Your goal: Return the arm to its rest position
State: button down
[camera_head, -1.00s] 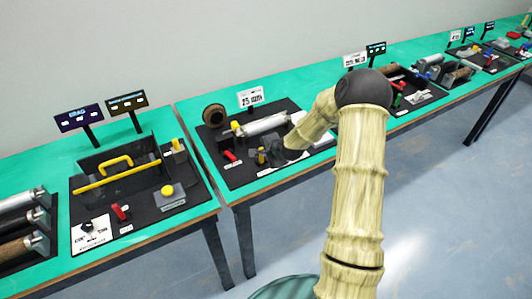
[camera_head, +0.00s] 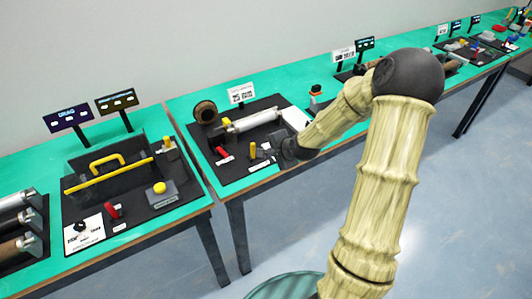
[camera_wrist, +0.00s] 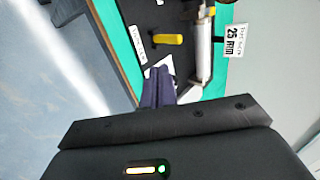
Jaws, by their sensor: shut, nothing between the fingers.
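My arm (camera_head: 385,190) reaches over the front edge of the green table, its bamboo-like links bent at a dark joint. My gripper (camera_head: 277,151) is dark and small in the head view, near the right front part of a black station board. In the wrist view my gripper (camera_wrist: 158,88) shows its dark fingers together, with nothing between them. They point toward the board, short of a yellow lever (camera_wrist: 168,39) and a grey roller (camera_wrist: 201,55). The exact gap to the board cannot be told.
The black board (camera_head: 240,168) carries a red lever (camera_head: 222,151) and a roller (camera_head: 255,121). A neighbouring station with a yellow handle (camera_head: 107,160) stands to the left. More stations run along the table at the right. The floor (camera_head: 465,210) in front is clear.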

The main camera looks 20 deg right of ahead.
jog(key=shift+v, duration=0.9)
jog(key=s+a+r+n+g+h, duration=0.1)
jog(key=s+a+r+n+g, duration=0.2)
jog(key=s+n, duration=0.4)
jog(key=s+a+r+n+g+h+p, duration=0.1)
jog(key=s+a+r+n+g, duration=0.2)
jog(key=s+n, duration=0.5)
jog(key=s, duration=0.6)
jog(key=shift+a+r, duration=0.3)
jog(key=shift+a, duration=0.1)
